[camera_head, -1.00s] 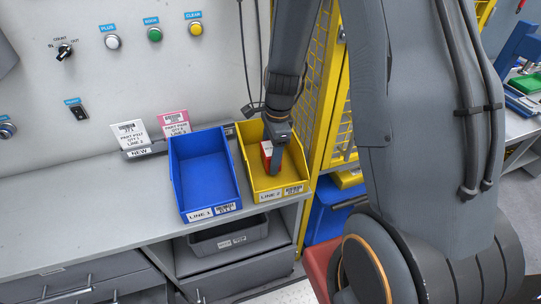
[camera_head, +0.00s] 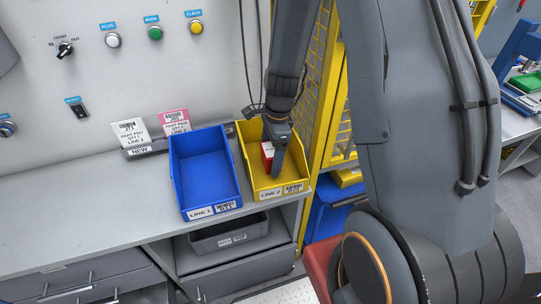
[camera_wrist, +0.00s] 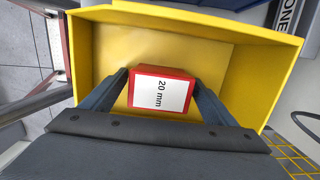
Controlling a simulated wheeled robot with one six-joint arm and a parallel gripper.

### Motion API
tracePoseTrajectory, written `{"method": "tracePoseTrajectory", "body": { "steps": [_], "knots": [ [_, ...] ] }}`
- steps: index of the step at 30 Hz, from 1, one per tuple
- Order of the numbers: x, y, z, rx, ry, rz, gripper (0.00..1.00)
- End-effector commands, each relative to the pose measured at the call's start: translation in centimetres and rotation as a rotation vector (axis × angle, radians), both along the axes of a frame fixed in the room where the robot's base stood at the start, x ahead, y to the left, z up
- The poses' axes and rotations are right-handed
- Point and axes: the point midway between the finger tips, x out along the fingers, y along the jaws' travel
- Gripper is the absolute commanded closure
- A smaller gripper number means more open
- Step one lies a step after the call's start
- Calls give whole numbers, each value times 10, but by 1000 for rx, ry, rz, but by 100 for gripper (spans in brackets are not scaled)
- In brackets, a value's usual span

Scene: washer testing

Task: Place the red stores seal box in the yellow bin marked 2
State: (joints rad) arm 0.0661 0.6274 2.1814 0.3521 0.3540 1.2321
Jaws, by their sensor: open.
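The red box (camera_head: 267,151) with a white top label is inside the yellow bin (camera_head: 288,180) marked LINE 2. In the wrist view the box (camera_wrist: 161,107) has a label reading "20 mm" and sits over the floor of the yellow bin (camera_wrist: 150,46). My gripper (camera_wrist: 160,79) is open, with one finger on each side of the box. A narrow gap may show beside the fingers, but I cannot tell contact for certain. In the head view my gripper (camera_head: 270,176) reaches down into the bin and hides part of the box.
A blue bin (camera_head: 205,170) marked LINE 1 stands left of the yellow bin and looks empty. Label cards (camera_head: 132,132) stand behind it. A yellow mesh guard (camera_head: 322,110) rises close on the right. A grey bin (camera_head: 228,237) sits on the shelf below.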

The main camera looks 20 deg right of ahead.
Motion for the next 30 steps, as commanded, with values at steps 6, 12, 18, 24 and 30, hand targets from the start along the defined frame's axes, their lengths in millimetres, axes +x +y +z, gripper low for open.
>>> {"method": "tracePoseTrajectory", "body": {
  "steps": [6, 12, 18, 24, 30],
  "knots": [
    [2, -3, 22, 0, -5, 0, 19],
    [2, -6, 53, 0, -7, 0, 19],
    [2, -10, 85, 0, -6, 0, 19],
    [1, -13, 109, 0, -4, 0, 19],
    [-2, -14, 120, -3, -7, 26, 19]
  ]
}}
